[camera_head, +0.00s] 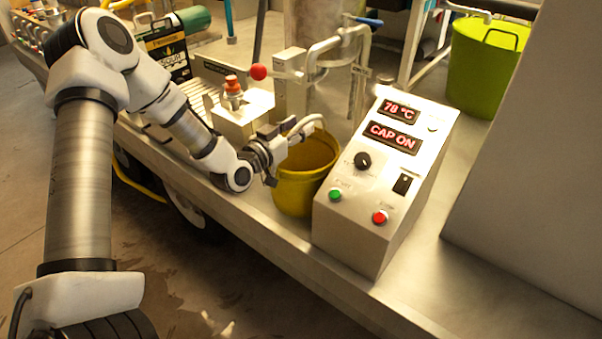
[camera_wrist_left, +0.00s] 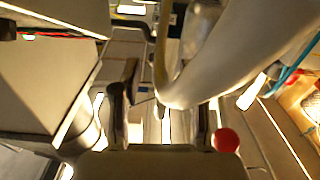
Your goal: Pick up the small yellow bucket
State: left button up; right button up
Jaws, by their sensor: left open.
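The small yellow bucket (camera_head: 304,180) stands on the trailer deck (camera_head: 262,215), against the left side of the control box. My left gripper (camera_head: 283,145) is at the bucket's upper left rim, and its jaws are open. Whether a finger touches the rim cannot be told. In the left wrist view the open fingers (camera_wrist_left: 160,112) point ahead, with a pale curved tube close in front of them. The bucket is not clearly recognisable there. My right gripper is not in view.
The sloped control box (camera_head: 385,180) reads "78 °C" and "CAP ON", close right of the bucket. A red ball knob (camera_head: 258,72) and metal pipes stand behind; the ball also shows in the wrist view (camera_wrist_left: 225,140). A larger lime-green tub (camera_head: 487,68) stands back right.

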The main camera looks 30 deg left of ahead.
pick_arm(q)
jog(key=shift+w+d+f, duration=0.1)
jog(key=shift+w+f, duration=0.05)
jog(key=shift+w, duration=0.95)
jog(key=shift+s, duration=0.3)
jog(key=shift+c, duration=0.6)
grip_shut()
